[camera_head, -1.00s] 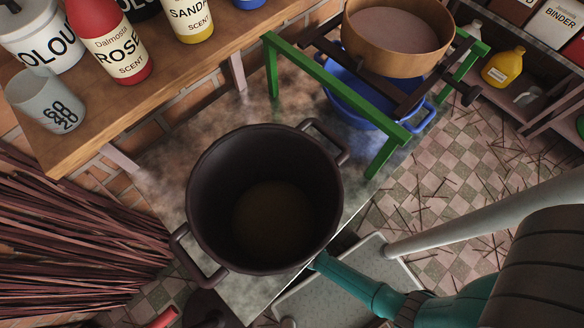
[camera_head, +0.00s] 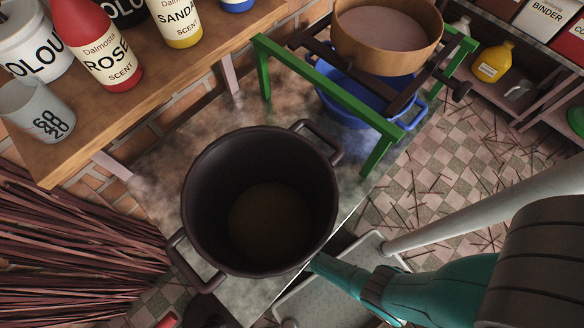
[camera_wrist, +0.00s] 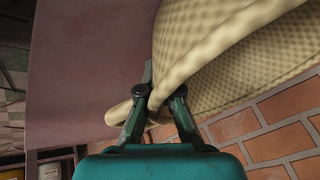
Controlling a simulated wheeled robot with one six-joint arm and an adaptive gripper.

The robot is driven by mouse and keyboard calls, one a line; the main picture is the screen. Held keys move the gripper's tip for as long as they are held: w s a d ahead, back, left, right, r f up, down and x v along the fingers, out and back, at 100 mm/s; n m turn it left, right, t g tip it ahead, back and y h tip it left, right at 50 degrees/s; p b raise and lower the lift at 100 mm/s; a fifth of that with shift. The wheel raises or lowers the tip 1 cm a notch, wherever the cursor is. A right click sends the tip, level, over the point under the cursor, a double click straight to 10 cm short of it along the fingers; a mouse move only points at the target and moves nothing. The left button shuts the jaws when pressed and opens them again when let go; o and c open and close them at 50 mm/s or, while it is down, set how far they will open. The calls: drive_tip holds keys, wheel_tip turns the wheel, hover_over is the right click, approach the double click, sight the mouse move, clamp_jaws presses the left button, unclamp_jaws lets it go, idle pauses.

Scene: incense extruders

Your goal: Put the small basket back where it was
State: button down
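The small basket (camera_wrist: 225,55) is woven in pale beige and fills the upper right of the wrist view. Its thick rim passes between the fingers of my gripper (camera_wrist: 158,100). The fingers appear shut on that rim, one on each side. The rest of the basket runs out of the picture, so its base and contents are hidden. In the head view neither the basket nor my gripper shows; only part of my arm is at the lower right.
A large dark pot (camera_head: 205,165) stands on a low metal surface. A wooden shelf (camera_head: 150,80) with scent bottles is at upper left, and a green frame (camera_head: 320,82) holds a round sieve (camera_head: 375,55) over a blue tub (camera_head: 345,112). Brick wall (camera_wrist: 275,115) is near the basket.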

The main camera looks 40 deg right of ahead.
drive_tip(key=shift+f, duration=0.1)
drive_tip(key=c, duration=1.3)
unclamp_jaws()
drive_tip(key=shift+v, duration=6)
drive_tip(key=shift+s, duration=0.1)
